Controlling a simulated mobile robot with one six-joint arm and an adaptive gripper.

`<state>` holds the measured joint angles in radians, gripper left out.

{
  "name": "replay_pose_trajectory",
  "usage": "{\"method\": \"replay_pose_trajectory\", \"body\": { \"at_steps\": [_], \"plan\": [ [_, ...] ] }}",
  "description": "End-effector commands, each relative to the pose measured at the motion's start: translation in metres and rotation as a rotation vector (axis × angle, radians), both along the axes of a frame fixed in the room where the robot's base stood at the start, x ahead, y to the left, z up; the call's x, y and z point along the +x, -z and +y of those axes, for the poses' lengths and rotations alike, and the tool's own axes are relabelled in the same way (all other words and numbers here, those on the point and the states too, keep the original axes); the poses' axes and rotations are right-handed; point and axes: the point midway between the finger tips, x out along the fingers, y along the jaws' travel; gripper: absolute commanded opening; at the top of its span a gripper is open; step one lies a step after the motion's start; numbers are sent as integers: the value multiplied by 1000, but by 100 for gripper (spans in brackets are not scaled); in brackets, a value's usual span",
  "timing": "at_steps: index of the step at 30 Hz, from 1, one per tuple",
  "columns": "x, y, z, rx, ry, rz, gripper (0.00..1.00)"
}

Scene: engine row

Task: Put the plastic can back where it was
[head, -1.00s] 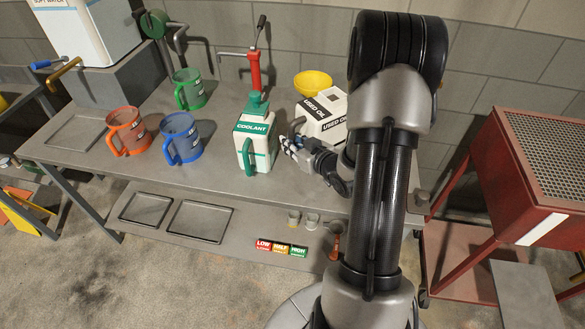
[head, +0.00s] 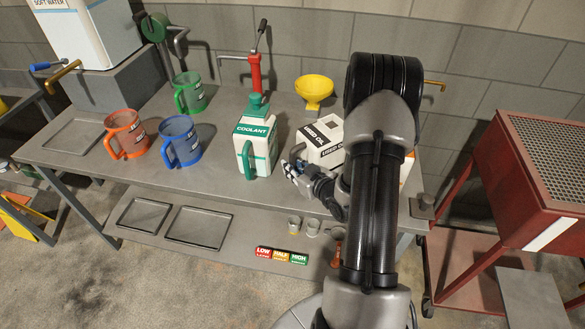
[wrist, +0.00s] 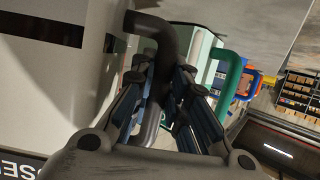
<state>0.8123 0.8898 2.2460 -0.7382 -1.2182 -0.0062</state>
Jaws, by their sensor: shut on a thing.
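The white plastic can (head: 322,139) lettered USED OIL is at the front right part of the grey workbench (head: 215,205), partly hidden by my arm. My gripper (head: 291,170) is at its front left side. In the wrist view, my gripper (wrist: 164,75) is shut on the can's dark curved handle (wrist: 152,38), with the can's pale wall (wrist: 45,85) filling the left. I cannot tell whether the can's base touches the bench. The white COOLANT can (head: 257,150) with a green handle stands close by on the left.
A yellow funnel (head: 314,88) is behind the can. Orange (head: 123,132), blue (head: 180,139) and green (head: 188,92) jugs stand left. A red pump handle (head: 255,73) is behind the COOLANT can. A red cart (head: 500,165) stands right. An empty tray (head: 198,223) is on the lower shelf.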

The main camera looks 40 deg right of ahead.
Motion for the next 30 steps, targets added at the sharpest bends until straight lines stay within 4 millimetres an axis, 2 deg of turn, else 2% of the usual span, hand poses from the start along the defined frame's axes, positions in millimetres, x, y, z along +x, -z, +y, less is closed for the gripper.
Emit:
{"method": "replay_pose_trajectory", "body": {
  "at_steps": [4, 5, 14, 26, 30],
  "plan": [
    [1, 1, -1, -4, -1, -5, 0],
    [0, 4, 0, 1, -1, 1, 16],
    [0, 3, 0, 1, -1, 1, 35],
    [0, -2, 0, 1, -1, 1, 35],
    [-22, -9, 0, 4, 5, 3, 35]
  ]
}}
